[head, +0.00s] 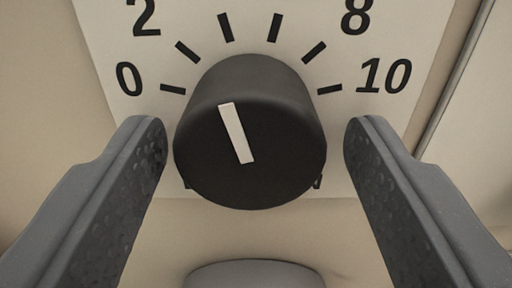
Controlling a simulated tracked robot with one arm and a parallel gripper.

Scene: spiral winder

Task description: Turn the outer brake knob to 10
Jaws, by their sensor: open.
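A black round knob (285,120) stands out from a pale dial plate (120,45). No name label for it is in view. The white pointer mark (236,132) on its face leans a little left of straight up, toward the tick second to the right of the 0 tick. The 10 mark (384,76) is at the right of the dial, the 0 mark (129,79) at the left. My gripper (255,130) is open, one finger on each side of the knob, with a visible gap on both sides.
The 2 (143,17) and 8 (357,16) are at the top, partly cut off. A grey rounded part (254,275) shows below the knob at the bottom edge. A panel seam (455,75) runs down the right. The beige panel around the plate is otherwise bare.

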